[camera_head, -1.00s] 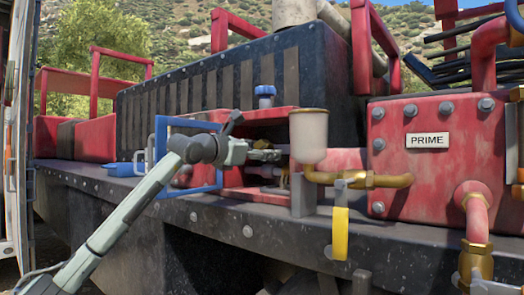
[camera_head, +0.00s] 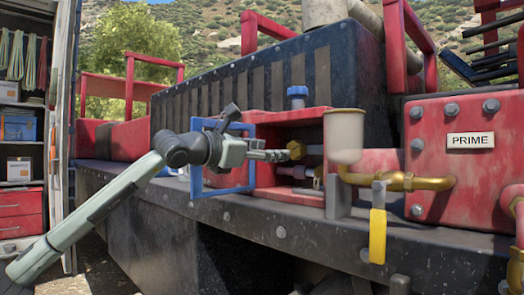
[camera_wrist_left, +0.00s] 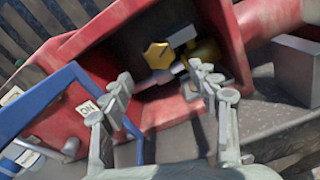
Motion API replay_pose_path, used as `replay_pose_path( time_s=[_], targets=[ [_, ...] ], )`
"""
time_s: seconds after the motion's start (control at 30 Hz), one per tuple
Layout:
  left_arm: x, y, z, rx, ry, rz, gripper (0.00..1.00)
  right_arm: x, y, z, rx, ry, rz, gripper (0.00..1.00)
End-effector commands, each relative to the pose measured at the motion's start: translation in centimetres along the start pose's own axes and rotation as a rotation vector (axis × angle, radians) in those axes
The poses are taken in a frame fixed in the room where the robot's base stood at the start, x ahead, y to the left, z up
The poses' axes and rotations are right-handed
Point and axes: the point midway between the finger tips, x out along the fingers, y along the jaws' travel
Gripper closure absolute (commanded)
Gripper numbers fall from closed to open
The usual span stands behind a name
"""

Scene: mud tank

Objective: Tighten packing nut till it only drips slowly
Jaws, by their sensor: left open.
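The brass hex packing nut (camera_head: 297,150) sits inside the open-fronted red housing (camera_head: 318,115). In the left wrist view the nut (camera_wrist_left: 158,55) shows beyond my fingers, with a pale rod and another brass piece beside it. My left gripper (camera_head: 282,156) reaches in from the left at about the nut's height. In the wrist view its two fingers (camera_wrist_left: 160,86) are spread apart with nothing between them, and the nut lies past the tips. In the head view the tips look close to the nut; contact cannot be told. No drip can be made out. My right gripper is out of view.
A blue frame (camera_head: 195,168) stands close around my left wrist. A pale cup (camera_head: 344,135) on brass pipe and a yellow-handled valve (camera_head: 378,235) stand right of the housing. The PRIME-labelled red box (camera_head: 430,185) is farther right. A dark ledge (camera_head: 250,225) runs below.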

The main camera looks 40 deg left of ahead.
Motion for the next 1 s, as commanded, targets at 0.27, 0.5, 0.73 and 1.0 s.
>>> replay_pose_path(
  time_s=[0.27, 0.5, 0.73, 1.0],
  targets=[
    [-1.4, -0.1, -0.2, -0.001, 0.004, -0.001, 0.39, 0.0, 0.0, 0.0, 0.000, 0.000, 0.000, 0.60],
    [-1.9, 0.0, -0.1, 0.000, 0.002, 0.000, 0.39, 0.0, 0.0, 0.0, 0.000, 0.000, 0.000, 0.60],
    [-1.9, 0.0, -0.1, 0.000, 0.001, 0.001, 0.39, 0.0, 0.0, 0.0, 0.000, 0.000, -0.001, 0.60],
    [-1.9, 0.1, -0.1, 0.000, 0.001, 0.001, 0.39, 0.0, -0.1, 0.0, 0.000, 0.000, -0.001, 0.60]
  ],
)
